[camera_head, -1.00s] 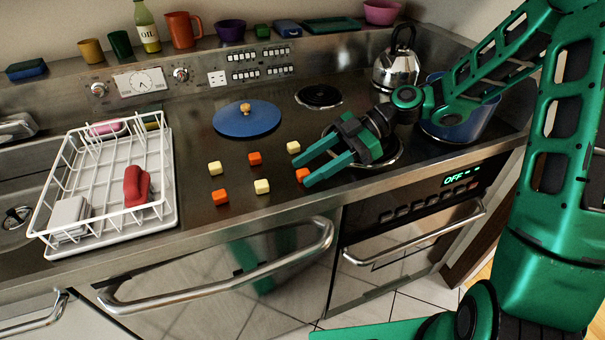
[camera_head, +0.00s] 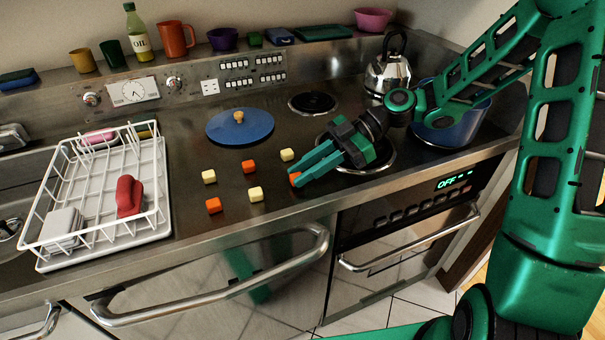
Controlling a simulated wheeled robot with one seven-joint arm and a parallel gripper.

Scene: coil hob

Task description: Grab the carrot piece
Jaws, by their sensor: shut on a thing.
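My gripper (camera_head: 293,177) reaches in from the right, low over the counter, with its two green fingers close together. It is shut on an orange carrot piece (camera_head: 294,179), of which only a small part shows beside the fingers. Two other orange carrot pieces lie on the counter, one (camera_head: 248,167) further back and one (camera_head: 213,205) at the front left.
A blue lid (camera_head: 240,128) lies behind the cubes. A white dish rack (camera_head: 158,190) with a red item (camera_head: 129,197) stands at the left. A blue pot (camera_head: 450,130) and a kettle (camera_head: 389,76) are at the right, near my arm. The counter's front edge is close.

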